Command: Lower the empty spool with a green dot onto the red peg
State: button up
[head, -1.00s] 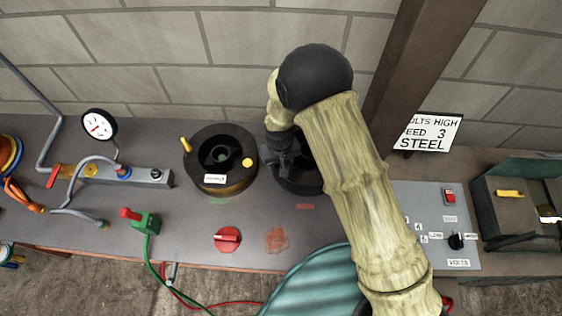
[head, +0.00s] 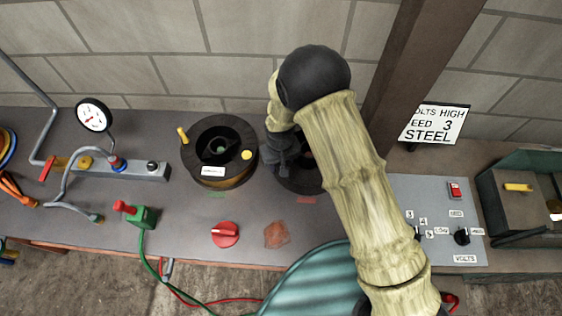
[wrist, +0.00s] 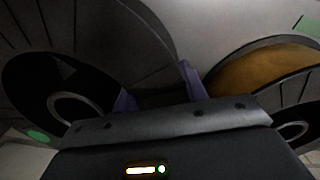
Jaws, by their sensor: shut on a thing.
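My gripper (head: 282,152) is shut on the rim of a dark empty spool (head: 300,182), right of the wire-filled spool. In the wrist view the spool (wrist: 90,40) fills the left side, its flange between my two fingers (wrist: 160,92). A green dot (wrist: 38,136) shows at its lower left. A pale ring (wrist: 75,108) shows in its dark opening. My arm hides much of the spool in the head view. A small reddish spot shows at its middle, perhaps the red peg; I cannot tell how far the spool sits on it.
A dark spool with yellow wire (head: 238,178) stands close on the left, also in the wrist view (wrist: 262,75). A red knob (head: 225,233) and a control panel (head: 440,215) are nearby.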

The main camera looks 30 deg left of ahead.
jog(key=o, duration=1.4)
jog(key=shift+c, duration=0.2)
notch_tip(320, 180, up, 17)
jog(key=b, duration=0.2)
jog(key=shift+r+b, duration=0.15)
jog(key=shift+b, duration=0.25)
